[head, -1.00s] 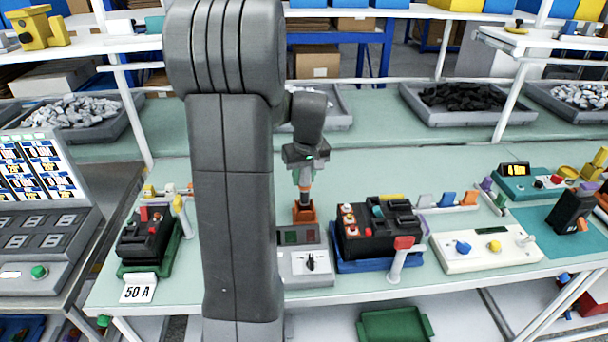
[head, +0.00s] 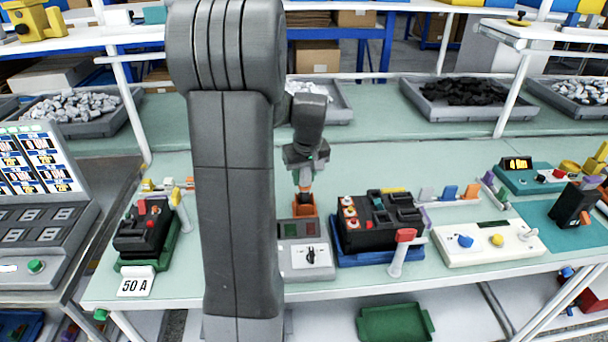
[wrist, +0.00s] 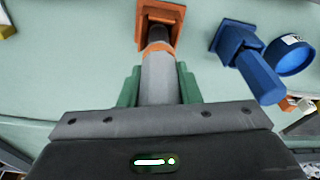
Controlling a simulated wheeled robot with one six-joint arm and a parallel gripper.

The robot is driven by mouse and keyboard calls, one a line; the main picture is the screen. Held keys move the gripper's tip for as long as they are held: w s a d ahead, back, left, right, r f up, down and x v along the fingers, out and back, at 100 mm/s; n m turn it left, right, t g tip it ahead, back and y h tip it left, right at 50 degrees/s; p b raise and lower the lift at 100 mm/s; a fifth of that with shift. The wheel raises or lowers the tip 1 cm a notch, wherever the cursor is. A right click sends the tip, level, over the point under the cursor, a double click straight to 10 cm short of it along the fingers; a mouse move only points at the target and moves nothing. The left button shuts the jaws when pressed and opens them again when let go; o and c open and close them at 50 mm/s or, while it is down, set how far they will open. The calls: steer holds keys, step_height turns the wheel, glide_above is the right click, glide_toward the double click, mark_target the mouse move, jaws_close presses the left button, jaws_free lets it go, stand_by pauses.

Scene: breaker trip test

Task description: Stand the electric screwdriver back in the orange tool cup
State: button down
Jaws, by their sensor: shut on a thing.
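My gripper (head: 305,176) is shut on the electric screwdriver, just above the orange tool cup (head: 304,206) in the head view. In the wrist view the green fingers (wrist: 160,88) grip both sides of the screwdriver's grey body (wrist: 158,75). An orange ring and a dark end lie beyond the fingers, pointing at the orange cup (wrist: 146,28). The dark end overlaps the cup's mouth. I cannot tell how deep it is inside, and its tip is hidden. The screwdriver looks close to upright in the head view.
A grey switch box (head: 304,258) stands just in front of the cup. A black breaker in a blue tray (head: 345,255) is to the right. In the wrist view, a blue holder (wrist: 232,40) and a blue round container (wrist: 292,57) stand beside the cup.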

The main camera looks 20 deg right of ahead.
steer(key=shift+f+b, duration=0.8)
steer(key=shift+f, duration=0.5)
steer(key=c, duration=1)
jaws_free()
steer(key=shift+o, duration=0.2)
step_height(320, 180, up, 14)
steer(key=s, duration=0.2)
steer(key=shift+s+f, duration=0.15)
steer(key=shift+s, duration=0.2)
steer(key=shift+f, duration=0.1)
steer(key=w+f, duration=0.1)
steer(key=f, duration=0.8)
steer(key=w+f, duration=0.1)
steer(key=f, duration=0.3)
steer(key=shift+w+f, duration=0.35)
steer(key=shift+r, duration=0.45)
